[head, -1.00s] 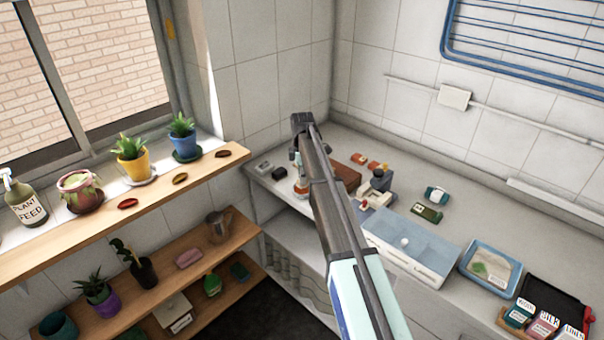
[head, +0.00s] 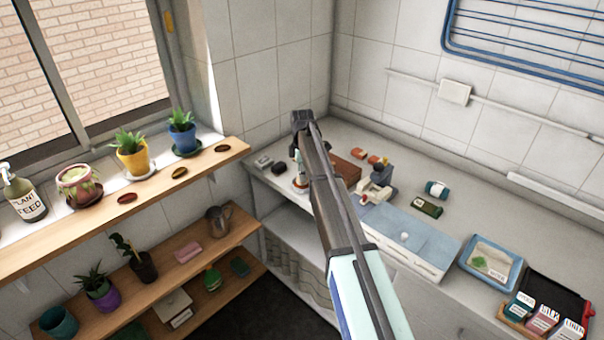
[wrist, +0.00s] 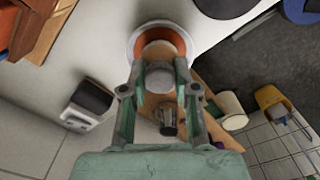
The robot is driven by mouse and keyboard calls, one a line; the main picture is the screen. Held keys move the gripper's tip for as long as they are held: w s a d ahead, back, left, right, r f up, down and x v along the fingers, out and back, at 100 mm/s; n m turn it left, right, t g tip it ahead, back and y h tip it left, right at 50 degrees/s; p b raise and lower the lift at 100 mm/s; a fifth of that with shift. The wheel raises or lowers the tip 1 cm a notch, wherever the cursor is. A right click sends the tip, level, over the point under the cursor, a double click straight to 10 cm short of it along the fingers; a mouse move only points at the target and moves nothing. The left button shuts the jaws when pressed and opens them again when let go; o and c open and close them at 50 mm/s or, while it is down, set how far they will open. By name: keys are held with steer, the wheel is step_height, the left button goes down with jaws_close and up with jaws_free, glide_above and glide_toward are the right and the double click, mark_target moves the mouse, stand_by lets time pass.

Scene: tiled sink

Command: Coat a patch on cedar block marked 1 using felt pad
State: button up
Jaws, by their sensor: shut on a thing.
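My gripper (wrist: 159,88) is shut on a pale grey round piece (wrist: 160,79), which looks like the felt pad. The piece is over a white-rimmed round dish (wrist: 133,45) with rust-orange contents. I cannot tell whether it touches them. In the head view the dish (head: 300,187) is at the counter's left end, partly hidden by my arm. A reddish-brown wooden block (head: 347,170) lies just right of my arm and seems to be the cedar block. Its mark cannot be read. Reddish wood (wrist: 22,28) also shows at the wrist view's upper left.
A dark-topped small item (wrist: 90,98) stands left of the dish. A cream and blue device (head: 377,184), a green item (head: 427,207) and a blue tray (head: 484,278) are farther right on the counter. A wooden shelf (head: 135,290) with pots is at left.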

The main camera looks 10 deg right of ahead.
steer(key=shift+f, duration=0.55)
stand_by(1.3)
steer(key=shift+r, duration=0.1)
steer(key=shift+r+p, duration=1.4)
steer(key=shift+r, duration=2.05)
